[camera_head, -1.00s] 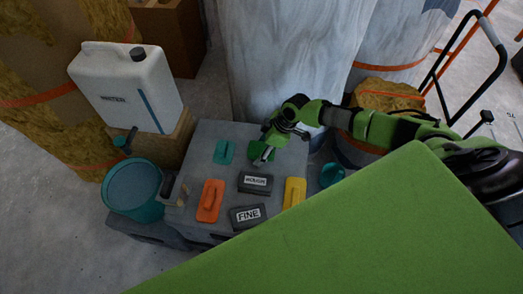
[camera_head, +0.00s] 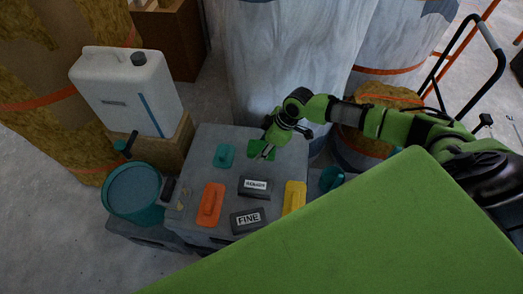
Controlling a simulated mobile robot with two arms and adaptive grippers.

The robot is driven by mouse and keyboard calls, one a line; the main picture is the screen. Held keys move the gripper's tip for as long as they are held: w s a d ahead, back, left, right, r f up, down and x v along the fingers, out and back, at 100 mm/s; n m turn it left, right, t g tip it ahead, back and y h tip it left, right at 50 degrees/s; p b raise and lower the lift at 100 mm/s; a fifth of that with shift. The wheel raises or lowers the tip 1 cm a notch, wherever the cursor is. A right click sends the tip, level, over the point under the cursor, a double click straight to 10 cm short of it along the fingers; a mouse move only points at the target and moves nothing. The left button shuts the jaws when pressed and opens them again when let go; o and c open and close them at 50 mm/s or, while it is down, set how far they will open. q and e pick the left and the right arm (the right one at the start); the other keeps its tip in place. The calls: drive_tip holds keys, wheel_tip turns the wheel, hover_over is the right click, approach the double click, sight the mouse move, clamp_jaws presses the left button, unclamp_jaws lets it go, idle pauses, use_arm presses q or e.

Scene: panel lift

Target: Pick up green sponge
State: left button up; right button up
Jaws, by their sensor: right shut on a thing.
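The green sponge (camera_head: 257,148) is at the back right of the grey box top, beside the teal float. My right gripper (camera_head: 266,152) comes down over it from the upper right and is shut on it. The fingers hide part of the sponge. I cannot tell whether the sponge is clear of the surface. My left gripper does not show.
The grey box (camera_head: 205,143) also bears a teal float (camera_head: 224,156), an orange float (camera_head: 210,204), a yellow float (camera_head: 294,197) and two dark labelled blocks (camera_head: 246,220). A teal bucket (camera_head: 133,193) and a white canister (camera_head: 127,90) stand left. Large wrapped rolls (camera_head: 290,60) stand close behind.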

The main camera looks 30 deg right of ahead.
drive_tip(key=s+a+r, duration=0.4)
drive_tip(key=s+r, duration=0.4)
drive_tip(key=s, duration=0.4)
drive_tip(key=shift+a+r, duration=0.3)
drive_tip(key=shift+r, duration=0.05)
drive_tip(key=shift+c, duration=0.2)
idle(0.7)
